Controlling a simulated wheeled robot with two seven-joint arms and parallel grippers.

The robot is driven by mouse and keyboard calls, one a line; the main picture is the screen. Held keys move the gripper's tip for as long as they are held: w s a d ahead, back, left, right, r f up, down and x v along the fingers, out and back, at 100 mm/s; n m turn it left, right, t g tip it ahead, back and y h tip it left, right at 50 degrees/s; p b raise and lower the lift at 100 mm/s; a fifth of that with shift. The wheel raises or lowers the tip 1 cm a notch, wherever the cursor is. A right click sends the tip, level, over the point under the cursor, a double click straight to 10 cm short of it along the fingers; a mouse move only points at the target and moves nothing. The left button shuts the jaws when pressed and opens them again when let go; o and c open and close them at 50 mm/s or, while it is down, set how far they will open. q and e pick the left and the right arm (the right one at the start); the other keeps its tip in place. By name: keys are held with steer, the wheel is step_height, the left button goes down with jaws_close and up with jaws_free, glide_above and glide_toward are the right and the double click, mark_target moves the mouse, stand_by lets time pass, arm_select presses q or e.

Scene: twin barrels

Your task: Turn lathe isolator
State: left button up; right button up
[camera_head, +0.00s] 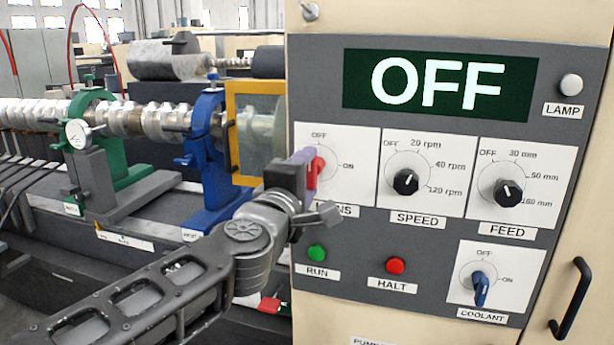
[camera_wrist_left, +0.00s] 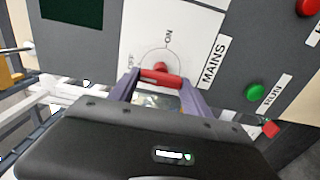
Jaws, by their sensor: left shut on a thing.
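The lathe isolator is the red MAINS handle (camera_head: 317,172) on the grey control panel, at the left of its row of switches. My left gripper (camera_head: 305,170) reaches it from the left and covers part of it. In the left wrist view the red handle (camera_wrist_left: 161,77) lies between the two purple-grey fingers of the left gripper (camera_wrist_left: 160,82), which is shut on it. The handle lies roughly along the panel's up-down line, towards OFF, with the ON mark to its side. The display (camera_head: 440,84) reads OFF. My right gripper is in neither view.
The SPEED knob (camera_head: 406,183) and FEED knob (camera_head: 508,193) are to the right. Below are the green RUN button (camera_head: 317,252), red HALT button (camera_head: 396,265) and blue COOLANT switch (camera_head: 480,289). The lathe, with a blue steady rest (camera_head: 207,150), stands left of the panel.

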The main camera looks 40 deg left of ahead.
arm_select(q)
steer(key=shift+f, duration=0.1)
stand_by(0.3)
steer(key=o, duration=1.4)
steer(key=shift+c, duration=0.2)
steer(key=shift+s, duration=0.15)
steer(key=p+v, duration=0.3)
steer(key=v, duration=0.4)
steer(key=shift+s+d, duration=0.15)
steer(key=shift+s, duration=0.15)
